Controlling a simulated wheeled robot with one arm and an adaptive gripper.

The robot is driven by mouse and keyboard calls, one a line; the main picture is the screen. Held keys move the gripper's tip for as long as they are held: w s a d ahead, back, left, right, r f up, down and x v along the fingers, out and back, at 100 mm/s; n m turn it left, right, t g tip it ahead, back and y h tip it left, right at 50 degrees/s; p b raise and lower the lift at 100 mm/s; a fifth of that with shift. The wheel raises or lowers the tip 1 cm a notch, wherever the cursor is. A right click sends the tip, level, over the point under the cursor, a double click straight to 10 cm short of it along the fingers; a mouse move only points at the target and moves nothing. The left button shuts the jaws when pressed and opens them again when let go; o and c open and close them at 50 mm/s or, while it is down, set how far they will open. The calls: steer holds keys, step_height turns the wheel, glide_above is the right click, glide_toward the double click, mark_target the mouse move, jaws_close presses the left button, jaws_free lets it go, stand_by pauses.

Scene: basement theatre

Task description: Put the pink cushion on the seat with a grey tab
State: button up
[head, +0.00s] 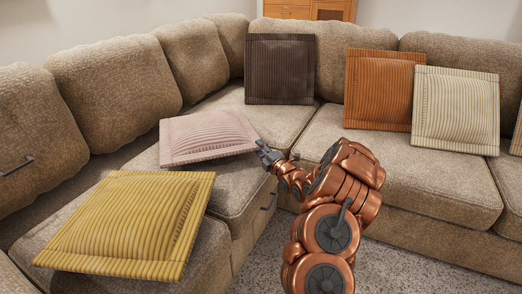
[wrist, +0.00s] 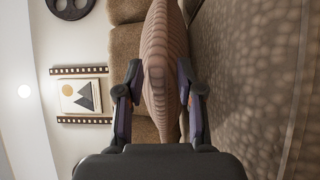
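The pink cushion (head: 205,135) is square and ribbed. It lies nearly flat over the seat (head: 235,185) in the corner stretch of the sofa; whether it touches the seat is unclear. A small dark grey tab (head: 268,202) is on that seat's front face. My gripper (head: 264,150) is at the cushion's right edge. In the wrist view the cushion (wrist: 163,60) shows edge-on between the two fingers of my gripper (wrist: 160,85).
A yellow cushion (head: 135,225) lies on the front left seat. Brown (head: 280,70), orange (head: 378,90) and cream (head: 455,110) cushions lean on the backrests. Another dark bar (head: 15,167) is on the left backrest. The right seat (head: 430,180) has bare room.

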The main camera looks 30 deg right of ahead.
stand_by(0.3)
steer(key=shift+s+r, duration=0.1)
steer(key=shift+s, duration=0.05)
steer(key=shift+s+a+f+p, duration=0.1)
steer(key=shift+s+p, duration=0.8)
steer(key=shift+s, duration=2.05)
steer(key=shift+s+a+f+p, duration=0.1)
steer(key=shift+s+p, duration=0.75)
steer(key=shift+s, duration=2.05)
